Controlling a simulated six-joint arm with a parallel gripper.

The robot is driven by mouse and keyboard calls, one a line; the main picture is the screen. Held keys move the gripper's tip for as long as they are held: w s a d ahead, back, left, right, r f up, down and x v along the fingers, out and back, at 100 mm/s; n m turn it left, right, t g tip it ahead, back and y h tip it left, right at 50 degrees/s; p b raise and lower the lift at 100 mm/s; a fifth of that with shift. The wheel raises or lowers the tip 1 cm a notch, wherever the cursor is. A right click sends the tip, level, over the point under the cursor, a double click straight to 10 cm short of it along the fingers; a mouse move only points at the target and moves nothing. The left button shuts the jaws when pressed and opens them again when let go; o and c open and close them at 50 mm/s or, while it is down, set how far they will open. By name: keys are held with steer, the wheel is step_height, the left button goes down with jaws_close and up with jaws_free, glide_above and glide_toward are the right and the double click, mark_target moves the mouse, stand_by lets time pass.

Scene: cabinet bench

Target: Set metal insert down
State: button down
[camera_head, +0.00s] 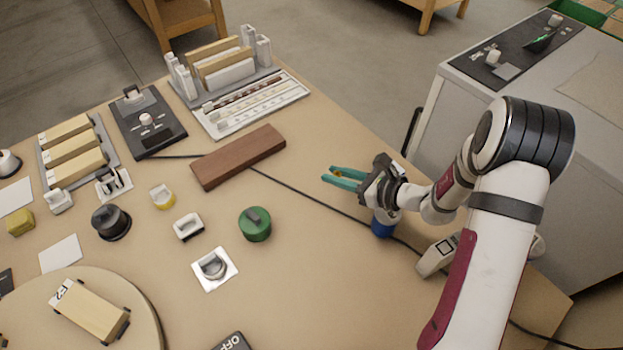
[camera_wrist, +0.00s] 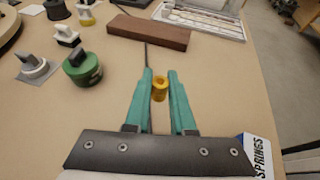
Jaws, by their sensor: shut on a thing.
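The metal insert (camera_wrist: 159,88) is a small brass-yellow cylinder with a hollow-looking top. My gripper (camera_wrist: 160,76) has teal fingers and is shut on it, with the insert between them near the tips. In the head view my gripper (camera_head: 326,173) is over the right part of the bench, right of the brown wooden block, and the insert is mostly hidden between the fingers. The insert looks to be above the bench top; I cannot tell how high.
A black cable crosses the bench below my gripper. A blue cylinder (camera_head: 382,224) stands beside my wrist.

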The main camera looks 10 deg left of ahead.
steer(key=shift+s+d+r, duration=0.25)
steer(key=shift+d+r, duration=0.05)
steer(key=shift+d, duration=0.05)
steer(key=s+n+g+y, duration=0.2)
steer(key=s+n+g, duration=0.65)
steer(key=s, duration=0.55)
steer(key=g, duration=0.1)
glide_above(281, 261)
steer(key=f, duration=0.6)
steer(key=shift+d+f, duration=0.2)
steer(key=f, duration=0.4)
steer(key=shift+a, duration=0.3)
steer(key=shift+f, duration=0.15)
steer(key=shift+f, duration=0.1)
steer(key=c, duration=0.8)
jaws_free()
steer(key=shift+o, duration=0.2)
